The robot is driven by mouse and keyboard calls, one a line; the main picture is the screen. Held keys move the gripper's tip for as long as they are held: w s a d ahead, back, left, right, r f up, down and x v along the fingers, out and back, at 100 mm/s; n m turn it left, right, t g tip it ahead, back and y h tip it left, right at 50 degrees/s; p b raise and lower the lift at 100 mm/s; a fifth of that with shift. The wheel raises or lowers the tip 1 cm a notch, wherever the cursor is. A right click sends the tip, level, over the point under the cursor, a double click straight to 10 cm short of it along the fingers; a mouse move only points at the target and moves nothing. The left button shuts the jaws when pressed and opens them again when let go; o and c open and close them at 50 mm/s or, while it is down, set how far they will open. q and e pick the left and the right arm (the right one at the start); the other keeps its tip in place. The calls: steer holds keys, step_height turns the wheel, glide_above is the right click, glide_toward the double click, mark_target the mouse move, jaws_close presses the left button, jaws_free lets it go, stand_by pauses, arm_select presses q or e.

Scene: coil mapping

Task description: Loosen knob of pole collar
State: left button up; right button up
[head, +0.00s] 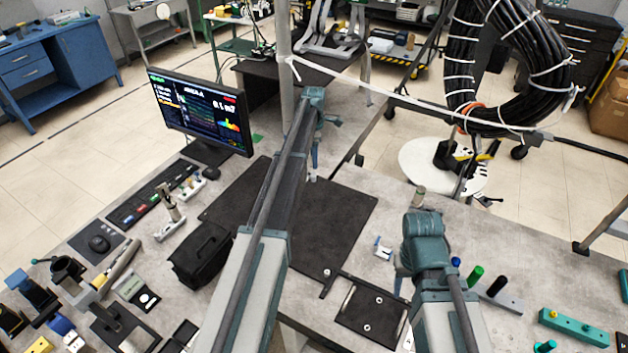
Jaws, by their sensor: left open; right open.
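An upright grey pole (284,40) stands behind the table at the top centre. A thin white rod (400,96) meets it and slopes down to the right. I cannot make out a collar or its knob for certain; they are too small or hidden. My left arm reaches far forward, and its gripper (315,165) hangs over the table's back side, just right of the pole's lower part. It is open, and I see nothing in it. My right gripper (401,282) is low over the table at the right, open, partly hidden by its wrist.
A large black cable coil (520,60) hangs at the upper right. A monitor (200,112) stands left of the pole. A black bag (201,254), small fixtures and a teal block (575,327) lie on the table. The dark mat (335,215) is mostly bare.

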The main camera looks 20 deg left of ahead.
mark_target(314, 173)
arm_select(q)
step_height(314, 173, down, 8)
steer(key=b, duration=0.7)
steer(key=shift+s+f, duration=0.1)
jaws_close()
